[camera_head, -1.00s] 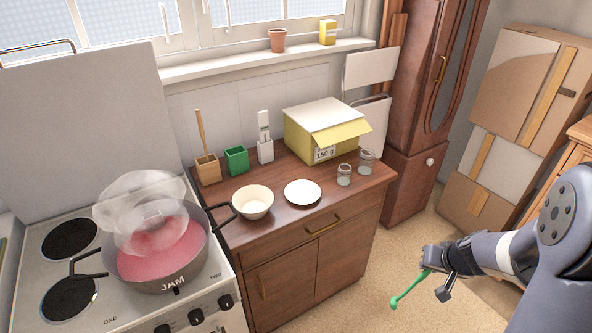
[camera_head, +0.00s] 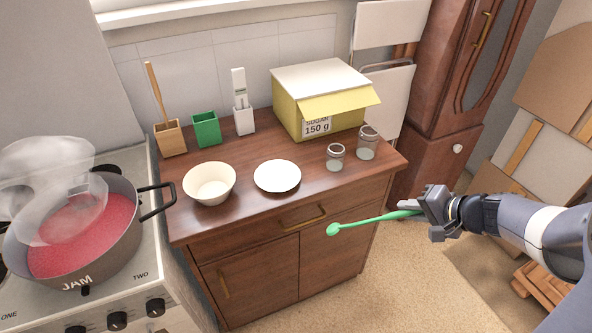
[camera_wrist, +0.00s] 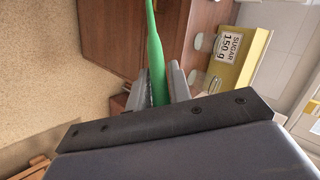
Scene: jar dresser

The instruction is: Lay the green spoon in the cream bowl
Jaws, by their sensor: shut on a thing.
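The cream bowl (camera_head: 210,184) stands upright on the left front part of the dresser top and looks empty. The green spoon (camera_head: 372,221) is in my gripper, held by one end, with its round end pointing left in front of the dresser. My gripper (camera_head: 420,207) is shut on the spoon, to the right of the bowl and in front of the dresser's right side. In the wrist view the spoon (camera_wrist: 155,55) runs up from between the jaws (camera_wrist: 160,88). The bowl is not visible in the wrist view.
A white plate (camera_head: 277,177) lies right of the bowl, with two glass jars (camera_head: 335,158) (camera_head: 367,143) farther right. A sugar box (camera_head: 320,100), green cup (camera_head: 206,129) and wooden holder (camera_head: 170,138) stand behind. A steaming jam pot (camera_head: 85,235) is left, its handle near the bowl.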

